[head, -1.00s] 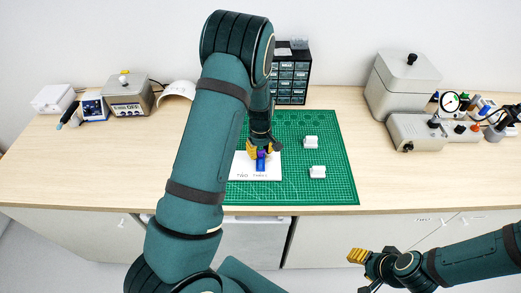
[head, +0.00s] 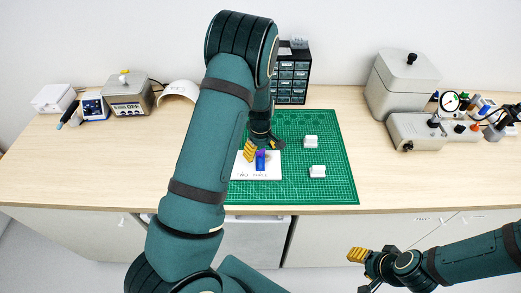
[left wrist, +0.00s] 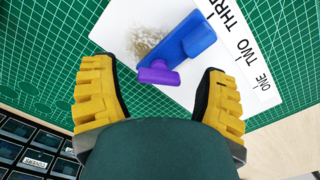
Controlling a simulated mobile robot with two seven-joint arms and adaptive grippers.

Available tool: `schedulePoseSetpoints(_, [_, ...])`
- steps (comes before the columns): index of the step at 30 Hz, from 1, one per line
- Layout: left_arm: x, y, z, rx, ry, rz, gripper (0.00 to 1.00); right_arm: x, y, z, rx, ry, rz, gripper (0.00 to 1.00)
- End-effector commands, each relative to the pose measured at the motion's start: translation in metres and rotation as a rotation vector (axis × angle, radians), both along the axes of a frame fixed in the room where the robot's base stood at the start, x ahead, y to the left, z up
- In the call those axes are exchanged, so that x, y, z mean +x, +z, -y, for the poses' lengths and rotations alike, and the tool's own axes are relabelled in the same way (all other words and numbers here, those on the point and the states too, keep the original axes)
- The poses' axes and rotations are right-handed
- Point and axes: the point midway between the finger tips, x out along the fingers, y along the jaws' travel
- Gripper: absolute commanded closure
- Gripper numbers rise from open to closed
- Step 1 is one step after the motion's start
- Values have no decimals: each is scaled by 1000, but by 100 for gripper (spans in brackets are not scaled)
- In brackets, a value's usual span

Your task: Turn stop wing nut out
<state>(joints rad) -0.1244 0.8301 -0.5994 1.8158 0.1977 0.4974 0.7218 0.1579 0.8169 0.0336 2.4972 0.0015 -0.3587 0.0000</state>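The purple wing nut (left wrist: 158,76) sits at the near end of a blue block-like part (left wrist: 188,38) in the left wrist view. In the head view the blue part (head: 260,163) lies on the white card, with purple at its far end. My left gripper (head: 266,149) is open just behind and above it. Its two yellow-padded fingers (left wrist: 158,100) stand wide apart on either side of the wing nut, and neither is seen touching it. My right gripper (head: 360,270) is low at the right, in front of the bench, with its fingers apart and empty.
The white card (head: 243,173) with printed number words lies on a green cutting mat (head: 330,140). Two small white parts (head: 311,141) (head: 318,171) stand on the mat's right. A dark drawer cabinet (head: 293,75) is behind.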

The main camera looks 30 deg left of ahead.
Motion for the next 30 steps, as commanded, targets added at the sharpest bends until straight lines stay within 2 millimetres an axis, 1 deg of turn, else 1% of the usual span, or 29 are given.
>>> schedulePoseSetpoints(8, [1, 1, 0, 0, 0, 2, 27, 0, 0, 0, 0, 0, 0, 53])
schedulePoseSetpoints(11, [1, 7, 0, 1, -1, 4, 27, 0, 0, 0, 0, 0, 0, 53])
schedulePoseSetpoints(14, [2, 20, 0, 1, 0, 6, 27, 0, 0, 0, 0, 0, 0, 53])
schedulePoseSetpoints(24, [2, 88, 0, 0, -3, 7, 27, 0, 0, 0, 0, 0, 0, 53])
schedulePoseSetpoints(27, [1, 103, 0, 0, 0, 5, 27, 0, 0, 0, 0, 0, 0, 53])
schedulePoseSetpoints(30, [1, 113, 0, 0, -2, 3, 27, 0, 0, 0, 0, 0, 0, 53])
